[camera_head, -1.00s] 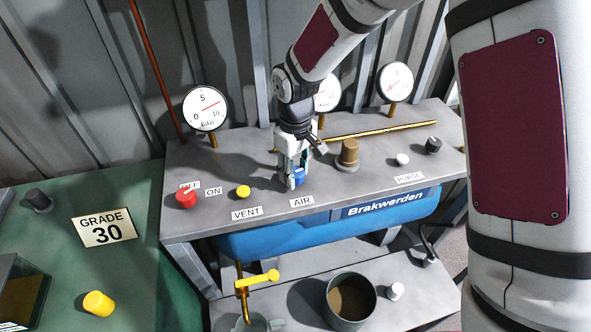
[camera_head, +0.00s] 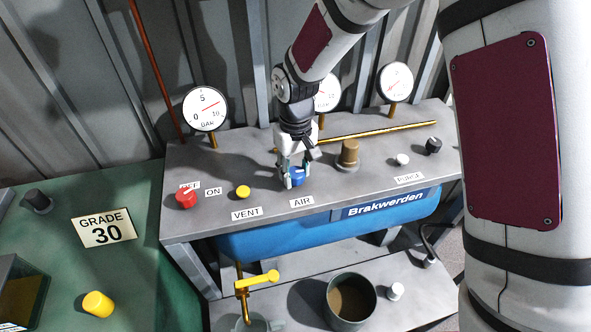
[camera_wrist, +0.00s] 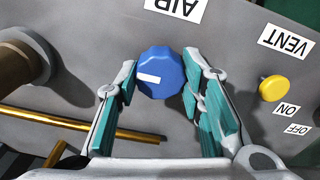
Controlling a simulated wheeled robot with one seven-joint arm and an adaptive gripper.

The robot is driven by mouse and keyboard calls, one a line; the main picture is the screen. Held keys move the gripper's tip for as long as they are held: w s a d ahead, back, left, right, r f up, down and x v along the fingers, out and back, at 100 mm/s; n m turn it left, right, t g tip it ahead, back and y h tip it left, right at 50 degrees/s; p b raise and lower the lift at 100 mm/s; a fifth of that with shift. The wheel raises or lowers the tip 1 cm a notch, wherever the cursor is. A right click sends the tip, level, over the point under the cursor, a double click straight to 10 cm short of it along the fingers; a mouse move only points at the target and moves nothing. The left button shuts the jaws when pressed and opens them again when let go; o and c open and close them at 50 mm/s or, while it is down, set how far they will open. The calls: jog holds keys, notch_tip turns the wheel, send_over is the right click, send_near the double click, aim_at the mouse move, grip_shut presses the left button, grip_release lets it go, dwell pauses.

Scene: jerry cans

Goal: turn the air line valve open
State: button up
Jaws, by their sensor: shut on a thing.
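The air line valve is a blue faceted knob with a white mark (camera_wrist: 160,73), behind the AIR label (camera_head: 302,202) on the grey bench top. It also shows in the head view (camera_head: 298,176), partly covered by my gripper. My gripper (camera_head: 293,182) points down over the knob with a finger on either side. In the wrist view my gripper (camera_wrist: 159,85) has its teal-padded fingers at the knob's left and right sides, shut on it. The white mark lies nearly crosswise in the wrist view, slightly tilted.
A yellow VENT button (camera_head: 243,192) and a red OFF/ON knob (camera_head: 186,198) sit to the left. A brass fitting (camera_head: 348,154) stands close on the right, with a brass pipe (camera_head: 380,131) behind. Gauges (camera_head: 205,109) stand along the back.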

aim_at(297, 172)
jog(key=o, duration=1.2)
jog(key=shift+c, duration=0.2)
notch_tip(297, 172, up, 12)
jog(key=s+d+r+m+t, duration=0.3)
jog(key=s+d+r, duration=0.7)
jog(key=d+r, duration=0.25)
jog(key=s+d+m+t, duration=0.2)
jog(key=s+d, duration=0.6)
jog(key=s, duration=0.5)
jog(key=shift+s+r+m, duration=0.25)
jog(key=shift+m, duration=0.25)
